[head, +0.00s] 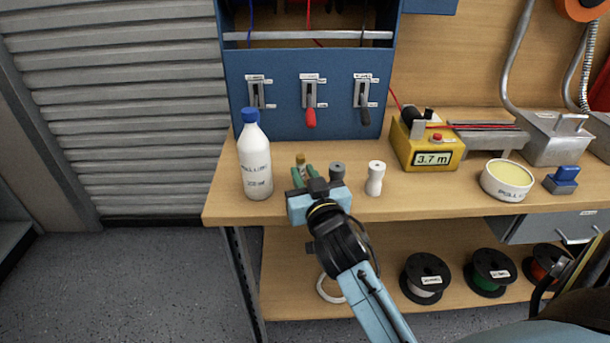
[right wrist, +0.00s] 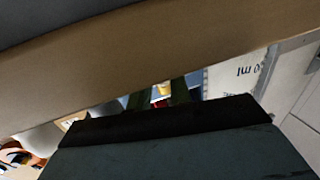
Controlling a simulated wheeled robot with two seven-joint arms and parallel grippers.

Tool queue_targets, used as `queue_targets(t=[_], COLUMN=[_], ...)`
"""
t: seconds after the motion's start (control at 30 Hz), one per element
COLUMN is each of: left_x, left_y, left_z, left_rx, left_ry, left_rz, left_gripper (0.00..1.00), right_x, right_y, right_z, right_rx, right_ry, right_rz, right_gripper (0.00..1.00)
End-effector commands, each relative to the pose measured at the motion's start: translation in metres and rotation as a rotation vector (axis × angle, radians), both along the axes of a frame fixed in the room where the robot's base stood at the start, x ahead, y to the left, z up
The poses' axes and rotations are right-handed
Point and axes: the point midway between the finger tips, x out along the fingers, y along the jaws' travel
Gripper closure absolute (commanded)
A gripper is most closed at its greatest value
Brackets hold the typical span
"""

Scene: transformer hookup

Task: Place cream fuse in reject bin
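A cream-white, waisted fuse-like piece (head: 376,179) stands upright on the bench, to the right of my right gripper. A similar grey piece (head: 337,171) stands between them, close beside the gripper. My right gripper (head: 303,172) reaches over the bench's front edge with its green fingers apart. A small brass-yellow piece (head: 300,159) shows at the fingertips; a yellow bit (right wrist: 164,88) also shows between the fingers in the right wrist view. I cannot tell whether the fingers touch it. No container marked as a reject bin can be made out. My left gripper is not in view.
A white bottle with blue cap (head: 255,158) stands left of the gripper. A blue switch panel (head: 306,90) rises behind. A yellow meter (head: 428,145), a round tub (head: 507,181) and a grey metal box (head: 552,140) stand to the right. Spools lie on the lower shelf (head: 370,290).

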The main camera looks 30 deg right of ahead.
Motion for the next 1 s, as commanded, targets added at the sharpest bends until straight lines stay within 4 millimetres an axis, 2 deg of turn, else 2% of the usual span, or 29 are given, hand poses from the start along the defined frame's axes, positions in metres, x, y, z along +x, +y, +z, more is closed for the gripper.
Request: queue_targets(t=[0.03, 0.1, 0.13, 0.5, 0.67, 0.8, 1.0], left_x=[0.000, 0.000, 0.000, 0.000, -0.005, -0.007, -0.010], left_y=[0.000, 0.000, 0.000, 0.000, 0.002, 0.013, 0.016], left_z=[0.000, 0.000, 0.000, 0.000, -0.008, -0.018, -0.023], left_rx=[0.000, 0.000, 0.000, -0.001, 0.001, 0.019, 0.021], left_ry=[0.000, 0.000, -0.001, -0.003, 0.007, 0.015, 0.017], left_rz=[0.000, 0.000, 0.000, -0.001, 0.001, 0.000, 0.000], left_gripper=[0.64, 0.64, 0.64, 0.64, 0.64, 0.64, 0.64], right_x=[0.000, 0.000, 0.000, 0.000, -0.024, -0.051, -0.086], right_y=[0.000, 0.000, 0.000, 0.000, 0.007, 0.015, 0.025], right_z=[0.000, 0.000, 0.000, 0.005, 0.003, 0.002, 0.003], right_rx=[0.000, 0.000, 0.000, -0.001, 0.003, 0.003, 0.003], right_ry=[0.000, 0.000, 0.000, -0.001, 0.002, 0.004, 0.003], right_rz=[0.000, 0.000, 0.000, 0.000, 0.000, -0.001, -0.002], right_gripper=[0.72, 0.63, 0.62, 0.62, 0.62, 0.62, 0.62])
